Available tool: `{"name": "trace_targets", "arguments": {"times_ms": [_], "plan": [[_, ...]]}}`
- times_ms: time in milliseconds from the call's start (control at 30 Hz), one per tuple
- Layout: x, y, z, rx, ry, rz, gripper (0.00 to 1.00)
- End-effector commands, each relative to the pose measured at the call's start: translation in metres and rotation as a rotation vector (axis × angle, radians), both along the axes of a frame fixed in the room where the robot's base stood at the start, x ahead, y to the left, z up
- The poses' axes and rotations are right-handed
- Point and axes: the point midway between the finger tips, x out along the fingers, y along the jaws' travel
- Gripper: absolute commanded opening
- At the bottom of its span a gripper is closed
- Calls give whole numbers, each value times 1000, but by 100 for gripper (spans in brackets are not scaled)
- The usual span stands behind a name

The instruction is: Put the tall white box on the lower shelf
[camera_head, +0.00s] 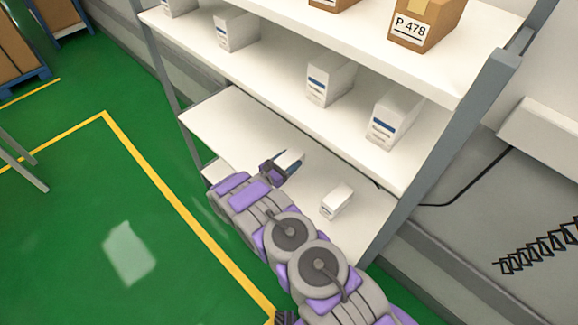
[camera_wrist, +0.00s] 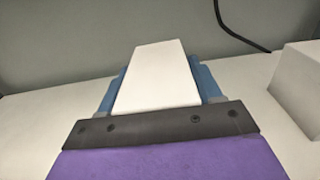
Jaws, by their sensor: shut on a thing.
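The white box (camera_head: 291,158) is between the fingers of my gripper (camera_head: 284,165) in the head view. In the wrist view the box (camera_wrist: 155,75) shows a plain white face, with a blue finger on each side. My gripper (camera_wrist: 158,85) is shut on it. The box is over the lower shelf (camera_head: 235,125), a white board below the one with several white boxes. I cannot tell whether its underside touches the board. My gripper hides part of the box.
A small white box (camera_head: 337,202) sits on the same shelf to the right; a white box (camera_wrist: 300,83) also shows at right in the wrist view. White boxes (camera_head: 330,80) stand on the shelf above. A grey post (camera_head: 440,140) bounds the right side. Bare board lies left of my gripper.

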Motion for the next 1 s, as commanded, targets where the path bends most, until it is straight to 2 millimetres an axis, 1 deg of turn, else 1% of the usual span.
{"name": "trace_targets", "arguments": {"times_ms": [33, 100, 267, 467, 533, 867, 900, 1000], "plan": [[7, -4, -3, 0, -1, -2, 30], [14, -5, -3, -3, 0, -2, 30], [19, -3, -6, -8, -1, 1, 30], [19, -3, -34, -8, 1, 2, 30], [18, -3, -40, -8, 1, 2, 30], [19, -6, -39, -4, 1, 1, 30], [19, -5, -39, -6, 1, 1, 66], [19, -3, -40, -8, 1, 1, 75]]}}
